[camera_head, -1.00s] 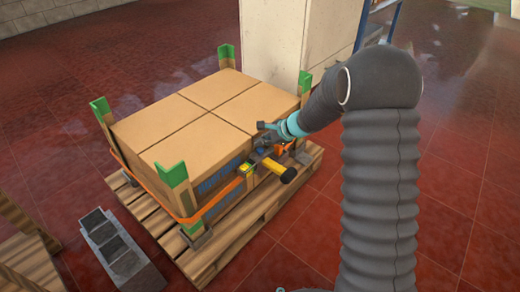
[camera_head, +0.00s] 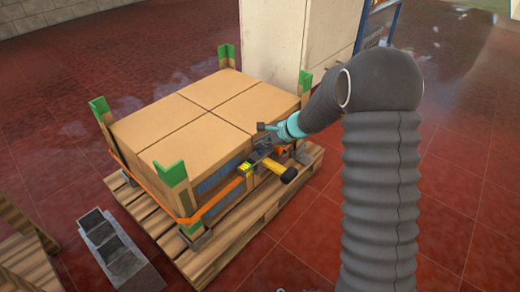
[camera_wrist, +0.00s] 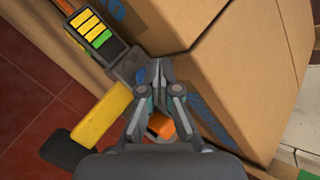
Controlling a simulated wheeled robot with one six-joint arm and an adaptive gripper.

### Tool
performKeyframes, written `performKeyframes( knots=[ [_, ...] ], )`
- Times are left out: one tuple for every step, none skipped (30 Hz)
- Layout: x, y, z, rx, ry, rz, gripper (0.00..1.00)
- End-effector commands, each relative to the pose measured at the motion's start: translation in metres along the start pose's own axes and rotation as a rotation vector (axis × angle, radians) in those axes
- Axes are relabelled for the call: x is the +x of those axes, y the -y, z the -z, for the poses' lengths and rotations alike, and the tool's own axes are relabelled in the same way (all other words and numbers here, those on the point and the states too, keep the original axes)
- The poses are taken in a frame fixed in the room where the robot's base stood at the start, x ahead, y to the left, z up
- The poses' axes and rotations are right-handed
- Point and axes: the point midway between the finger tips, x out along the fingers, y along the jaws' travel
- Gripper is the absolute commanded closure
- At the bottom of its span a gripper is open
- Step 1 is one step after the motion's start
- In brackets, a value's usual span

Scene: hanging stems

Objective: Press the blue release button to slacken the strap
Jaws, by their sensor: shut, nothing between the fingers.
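The strap tensioner has a dark display with yellow bars and one green bar (camera_wrist: 92,30), a grey body and a yellow handle (camera_wrist: 102,115) with a black end. In the head view its handle (camera_head: 281,171) sticks out from the carton's front side. My gripper (camera_wrist: 160,66) is shut and empty, its tips over the tensioner's grey body. In the head view my gripper (camera_head: 264,141) covers part of the tensioner. A small blue patch (camera_wrist: 140,76) shows beside the fingertips; I cannot tell surely whether it is the release button or whether the fingers touch it.
The orange strap (camera_head: 152,189) runs around the cartons (camera_head: 205,115), past green-topped corner posts (camera_head: 173,174). They stand on a wooden pallet (camera_head: 210,262). A grey block (camera_head: 112,250) lies on the red floor at left. A pale pillar (camera_head: 275,40) stands behind.

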Motion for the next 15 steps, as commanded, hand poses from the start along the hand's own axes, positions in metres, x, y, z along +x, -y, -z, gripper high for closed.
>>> performKeyframes(
  knots=[
    [0.0002, -0.0001, 0.0001, 0.000, 0.000, 0.000, 1.00],
    [0.0003, -0.0002, 0.0002, 0.000, 0.000, 0.000, 1.00],
    [0.0005, -0.0004, 0.0004, 0.000, 0.000, 0.000, 1.00],
    [0.0007, -0.0005, 0.0005, 0.000, 0.000, 0.000, 1.00],
    [0.0009, -0.0007, 0.0007, 0.000, 0.000, 0.000, 1.00],
    [0.0012, -0.0009, 0.0009, 0.000, 0.000, 0.000, 1.00],
    [0.0015, -0.0011, 0.0011, 0.000, 0.000, 0.000, 1.00],
    [0.0017, -0.0012, 0.0013, 0.000, 0.000, 0.000, 1.00],
    [0.0020, -0.0015, 0.0015, 0.000, 0.000, 0.000, 1.00],
    [0.0022, -0.0016, 0.0016, 0.000, 0.000, 0.000, 1.00],
    [0.0024, -0.0017, 0.0017, 0.000, 0.000, 0.000, 1.00],
    [0.0027, -0.0019, 0.0019, 0.000, 0.000, 0.000, 1.00],
    [0.0028, -0.0021, 0.0021, 0.000, 0.000, 0.000, 1.00],
    [0.0031, -0.0022, 0.0022, 0.000, 0.000, 0.000, 1.00],
    [0.0033, -0.0024, 0.0024, 0.000, 0.000, 0.000, 1.00]
  ],
)
